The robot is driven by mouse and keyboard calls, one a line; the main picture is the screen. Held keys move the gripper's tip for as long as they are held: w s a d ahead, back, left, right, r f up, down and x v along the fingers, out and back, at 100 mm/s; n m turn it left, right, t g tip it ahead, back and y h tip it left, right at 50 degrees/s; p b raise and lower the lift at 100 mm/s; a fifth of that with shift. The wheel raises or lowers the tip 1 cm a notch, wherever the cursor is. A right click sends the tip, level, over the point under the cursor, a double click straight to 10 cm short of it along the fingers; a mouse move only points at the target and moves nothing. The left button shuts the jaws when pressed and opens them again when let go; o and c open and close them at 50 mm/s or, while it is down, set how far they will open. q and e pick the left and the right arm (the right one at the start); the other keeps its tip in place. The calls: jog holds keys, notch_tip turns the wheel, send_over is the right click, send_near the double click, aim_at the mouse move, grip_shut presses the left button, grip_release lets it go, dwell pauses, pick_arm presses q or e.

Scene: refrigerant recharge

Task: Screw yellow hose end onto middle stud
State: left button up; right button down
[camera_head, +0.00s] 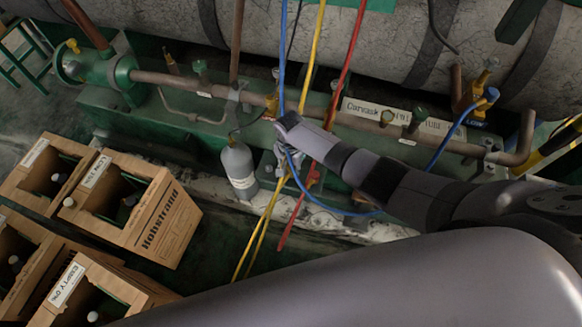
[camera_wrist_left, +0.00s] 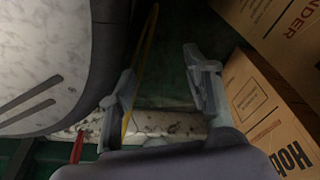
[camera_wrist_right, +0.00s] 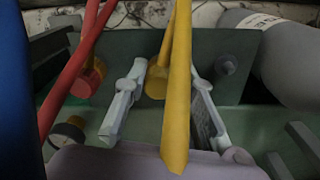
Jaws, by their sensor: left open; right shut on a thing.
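The yellow hose (camera_head: 316,40) hangs from the top of the head view, passes my right gripper (camera_head: 284,158) and runs down to the floor. In the right wrist view, my right gripper (camera_wrist_right: 165,105) is shut on the round yellow hose end (camera_wrist_right: 158,82), between a red fitting (camera_wrist_right: 88,78) and a dark bare stud (camera_wrist_right: 229,64). The yellow end lies against the green plate (camera_wrist_right: 190,45); I cannot tell whether it is threaded, and any stud behind it is hidden. My left gripper (camera_wrist_left: 162,88) is open and empty, with the yellow hose (camera_wrist_left: 143,60) near its left finger.
The red hose (camera_head: 346,75) and blue hose (camera_head: 283,50) hang beside the yellow one. A grey bottle (camera_head: 239,170) stands left of my right gripper. Cardboard crates (camera_head: 168,222) fill the lower left. The large pipe (camera_head: 400,50) runs along the back.

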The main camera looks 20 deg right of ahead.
pick_arm(q)
jog(key=shift+s+a+f+p, duration=0.2)
jog(key=shift+s+f+p, duration=0.1)
jog(key=shift+s+f, duration=0.2)
pick_arm(e)
jog(key=shift+s+a+f+m, duration=0.15)
jog(key=shift+s+f+m, duration=0.1)
jog(key=shift+m, duration=0.35)
pick_arm(q)
jog(key=shift+s+a+f, duration=0.1)
jog(key=shift+s+f, duration=0.05)
jog(key=shift+f, duration=0.05)
pick_arm(e)
jog(key=shift+m, duration=0.5)
jog(key=c, duration=1.7)
grip_release()
pick_arm(q)
jog(key=shift+s+f, duration=0.15)
jog(key=shift+f, duration=0.1)
pick_arm(e)
jog(key=o, duration=0.4)
jog(key=shift+w+r, duration=0.15)
jog(key=shift+w, duration=0.1)
